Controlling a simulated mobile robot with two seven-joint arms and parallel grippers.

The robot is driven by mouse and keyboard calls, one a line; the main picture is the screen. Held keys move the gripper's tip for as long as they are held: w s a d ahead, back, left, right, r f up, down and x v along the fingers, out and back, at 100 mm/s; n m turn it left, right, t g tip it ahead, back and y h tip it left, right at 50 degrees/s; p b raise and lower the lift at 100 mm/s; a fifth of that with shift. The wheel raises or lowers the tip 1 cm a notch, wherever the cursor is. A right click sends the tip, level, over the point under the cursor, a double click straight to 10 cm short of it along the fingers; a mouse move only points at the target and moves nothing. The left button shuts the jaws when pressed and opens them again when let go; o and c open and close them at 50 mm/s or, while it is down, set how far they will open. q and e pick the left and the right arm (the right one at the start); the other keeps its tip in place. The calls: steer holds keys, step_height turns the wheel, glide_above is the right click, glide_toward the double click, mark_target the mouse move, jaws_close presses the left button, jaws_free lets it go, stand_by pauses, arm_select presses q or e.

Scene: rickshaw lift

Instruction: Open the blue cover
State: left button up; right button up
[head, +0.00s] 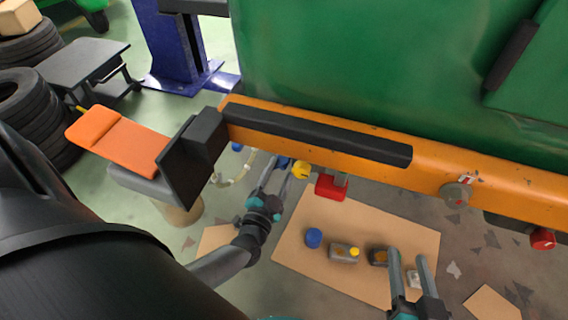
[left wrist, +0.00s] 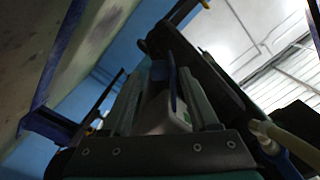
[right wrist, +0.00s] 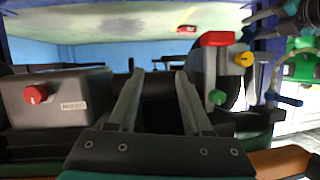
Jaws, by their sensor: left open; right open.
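A small blue part, likely the blue cover (head: 284,162), shows by the tips of my left gripper (head: 276,168), below the orange beam. In the left wrist view a thin blue piece (left wrist: 172,88) stands between the spread fingers, in front of a pale box-like part (left wrist: 163,117). I cannot tell whether the fingers touch it. In the right wrist view a blue handle-like part (right wrist: 284,98) is at the right. My right gripper (head: 407,262) is open and empty above the cardboard, well to the right of the left one; it also shows in the right wrist view (right wrist: 160,76).
A yellow knob (head: 301,170) and red block (head: 331,187) are close beside the left gripper. Cardboard (head: 297,262) bears a blue round piece (head: 313,238) and grey parts. An orange-topped seat (head: 120,142) stands left.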

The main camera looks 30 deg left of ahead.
mark_target(282, 168)
arm_select(q)
steer(key=shift+b+x, duration=0.4)
steer(key=shift+x, duration=0.65)
steer(key=shift+b+x, duration=0.35)
steer(key=shift+x, duration=0.45)
arm_select(e)
steer(key=shift+s+a+r+m+t+y, duration=0.15)
steer(key=shift+s+a+r+t+y, duration=0.1)
steer(key=shift+a+r+t, duration=0.35)
steer(key=shift+s+a+r+m+t+y, duration=0.15)
steer(key=shift+s+a+r+t+y, duration=0.1)
steer(key=shift+t, duration=0.55)
steer(key=shift+r, duration=0.1)
arm_select(q)
steer(key=shift+c, duration=0.4)
jaws_close()
